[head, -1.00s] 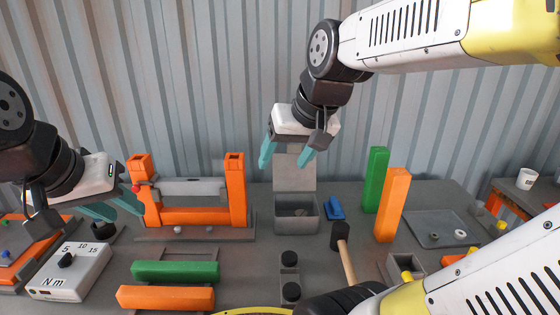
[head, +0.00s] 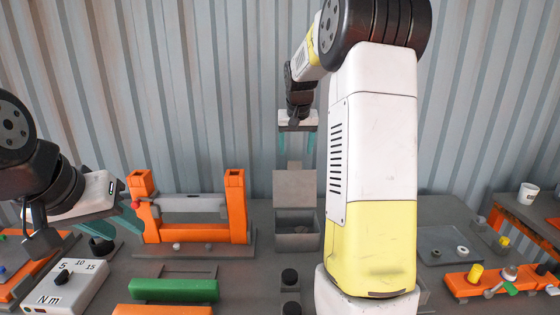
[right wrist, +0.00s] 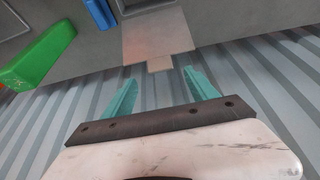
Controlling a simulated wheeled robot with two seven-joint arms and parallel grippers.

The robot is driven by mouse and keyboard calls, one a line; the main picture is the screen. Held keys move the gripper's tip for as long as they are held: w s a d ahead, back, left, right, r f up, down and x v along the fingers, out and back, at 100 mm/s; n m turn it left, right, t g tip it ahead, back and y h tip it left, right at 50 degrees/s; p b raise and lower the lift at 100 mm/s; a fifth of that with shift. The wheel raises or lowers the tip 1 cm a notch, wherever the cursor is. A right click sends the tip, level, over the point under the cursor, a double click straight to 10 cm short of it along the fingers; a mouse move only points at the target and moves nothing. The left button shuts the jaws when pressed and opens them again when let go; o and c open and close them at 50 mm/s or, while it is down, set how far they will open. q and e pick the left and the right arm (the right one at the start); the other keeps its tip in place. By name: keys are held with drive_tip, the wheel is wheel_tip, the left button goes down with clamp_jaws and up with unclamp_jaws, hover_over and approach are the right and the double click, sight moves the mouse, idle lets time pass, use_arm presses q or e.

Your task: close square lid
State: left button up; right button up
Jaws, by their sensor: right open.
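The grey square box (head: 297,236) stands open on the bench in the head view. Its square lid (head: 295,187) is raised upright at the box's back edge. The lid also shows in the right wrist view (right wrist: 158,38), with a small tab (right wrist: 160,63) on its edge. My right gripper (head: 296,158) is open above the raised lid in the head view. In the right wrist view my right gripper (right wrist: 158,78) has its fingers apart around the tab's line, with nothing between them. My left gripper (head: 124,234) is open and empty at the left, near the orange frame.
An orange frame (head: 200,237) stands left of the box, with green (head: 174,290) and orange bars in front. A torque box (head: 68,285) is at the left. My right arm hides the bench right of the box. A grey tray (head: 432,250) lies further right.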

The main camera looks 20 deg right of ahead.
sight(295, 162)
drive_tip(key=x, duration=0.6)
drive_tip(key=shift+f, duration=0.1)
drive_tip(key=shift+c, duration=0.5)
clamp_jaws()
